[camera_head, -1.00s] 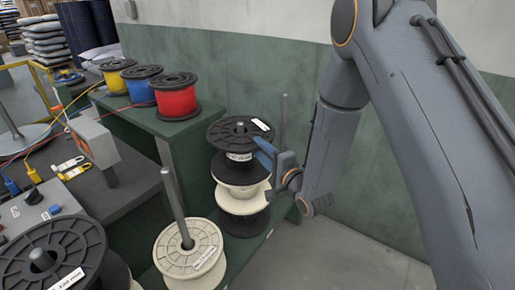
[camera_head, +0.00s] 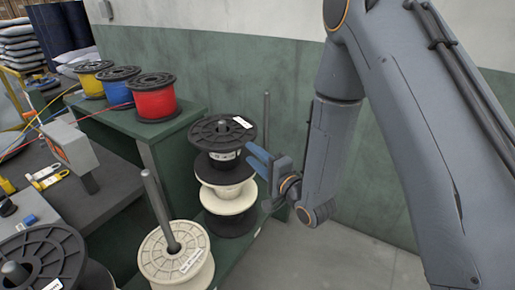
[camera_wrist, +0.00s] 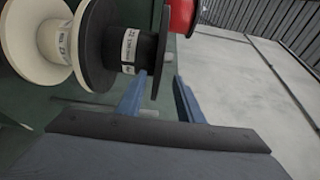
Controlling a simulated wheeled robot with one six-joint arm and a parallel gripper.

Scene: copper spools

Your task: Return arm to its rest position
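My gripper (camera_head: 254,156) is at the right side of a stack of spools, its blue fingers pointing left toward the top black spool (camera_head: 210,132). The stack also has a white spool (camera_head: 228,198) in the middle and a dark one (camera_head: 230,224) at the bottom. My arm reaches down from the upper right.
Yellow (camera_head: 90,84), blue (camera_head: 119,88) and red (camera_head: 155,100) spools stand on a green shelf (camera_head: 165,131). A white spool (camera_head: 165,260) on a post and a black spool (camera_head: 40,262) are in front. A thin post (camera_head: 266,120) rises behind the stack. Floor at right is clear.

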